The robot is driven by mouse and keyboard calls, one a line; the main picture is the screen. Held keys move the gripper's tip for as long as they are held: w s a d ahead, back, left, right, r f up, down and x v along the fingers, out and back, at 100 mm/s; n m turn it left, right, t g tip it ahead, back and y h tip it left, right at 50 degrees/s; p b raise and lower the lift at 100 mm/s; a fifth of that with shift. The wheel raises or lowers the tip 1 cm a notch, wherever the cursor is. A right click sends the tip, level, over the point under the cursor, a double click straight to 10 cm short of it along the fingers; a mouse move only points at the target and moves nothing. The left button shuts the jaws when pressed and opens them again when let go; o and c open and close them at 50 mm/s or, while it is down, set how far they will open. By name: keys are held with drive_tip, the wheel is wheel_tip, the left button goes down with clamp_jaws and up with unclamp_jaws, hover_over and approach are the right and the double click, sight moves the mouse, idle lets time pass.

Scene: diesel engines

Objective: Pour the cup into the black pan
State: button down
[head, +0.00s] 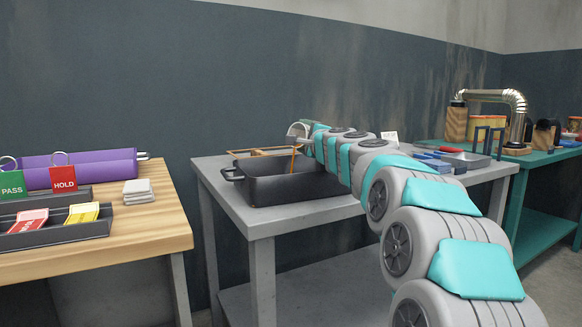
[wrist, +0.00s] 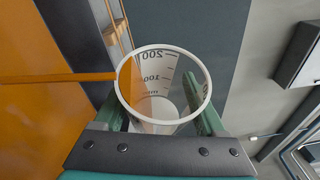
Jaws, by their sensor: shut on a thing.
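The black pan (head: 290,187) stands on the grey table, with a handle at its left end. My gripper (head: 303,134) is above the pan and is shut on the cup (head: 296,130), which is small and partly hidden in the head view. In the wrist view my gripper's green fingers (wrist: 160,108) hold the clear cup (wrist: 184,125), marked 100 and 200, on both sides. The cup is tipped over. Orange liquid (wrist: 130,83) lies against its lower side, and a thin orange stream (wrist: 60,78) runs from its rim towards an orange surface (wrist: 30,120), apparently liquid in the pan.
The grey table (head: 262,224) also holds a tray with red and blue tools (head: 450,155) at the right. A wooden bench (head: 150,222) with tags and purple rolls stands left, across a gap. A teal bench (head: 540,156) with a metal pipe stands right. A dark wall is behind.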

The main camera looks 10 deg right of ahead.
drive_tip(key=shift+s+a+b, duration=0.1)
drive_tip(key=shift+a+b, duration=0.05)
drive_tip(key=shift+b, duration=0.3)
drive_tip(key=shift+s+a+r+n+t+y+b, duration=0.3)
drive_tip(key=shift+n+b, duration=0.5)
drive_tip(key=shift+b, duration=0.7)
drive_tip(key=shift+w+a+r+n+t+b, duration=0.1)
drive_tip(key=shift+r+n+t+b, duration=0.25)
drive_tip(key=shift+n+b, duration=0.8)
